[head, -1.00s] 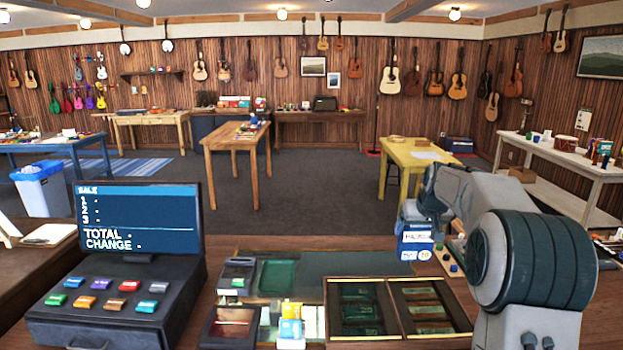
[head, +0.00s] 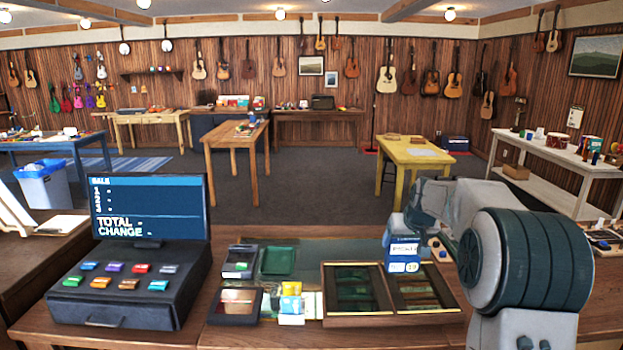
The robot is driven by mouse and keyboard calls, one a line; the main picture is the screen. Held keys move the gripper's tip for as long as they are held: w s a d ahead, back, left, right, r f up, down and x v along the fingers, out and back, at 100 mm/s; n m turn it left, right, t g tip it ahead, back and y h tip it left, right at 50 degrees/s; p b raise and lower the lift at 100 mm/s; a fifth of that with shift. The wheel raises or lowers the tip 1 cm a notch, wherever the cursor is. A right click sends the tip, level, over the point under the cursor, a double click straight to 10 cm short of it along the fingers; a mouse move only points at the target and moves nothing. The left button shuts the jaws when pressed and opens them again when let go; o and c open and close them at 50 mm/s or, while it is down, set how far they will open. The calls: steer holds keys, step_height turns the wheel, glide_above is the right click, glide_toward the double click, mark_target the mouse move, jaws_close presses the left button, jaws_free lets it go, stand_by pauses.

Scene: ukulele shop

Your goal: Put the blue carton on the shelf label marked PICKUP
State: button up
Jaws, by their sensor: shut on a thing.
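The blue carton (head: 403,255), blue on top with a white printed front, is upright in my gripper (head: 404,232), at the far right part of the counter. It appears just behind or over the right-hand dark tray; I cannot tell whether it touches anything below. My gripper is shut on the carton from behind, and its fingers are mostly hidden by the carton and my arm. Print on the carton's front is too small to read surely. I cannot make out a shelf label marked PICKUP.
A cash register (head: 140,245) stands at the left of the counter (head: 250,338). Two dark framed trays (head: 357,321) lie in the middle, with a small yellow, blue and white stack (head: 291,305) and a green tray (head: 279,261) to their left. A yellow table (head: 415,152) stands farther back.

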steer(key=s+a+f, duration=0.5)
steer(key=s+f, duration=0.4)
steer(key=s+a+f, duration=0.4)
steer(key=s+f, duration=0.4)
steer(key=s, duration=0.1)
step_height(320, 180, down, 20)
steer(key=s+b, duration=0.2)
steer(key=b, duration=0.8)
steer(key=shift+a+f, duration=0.15)
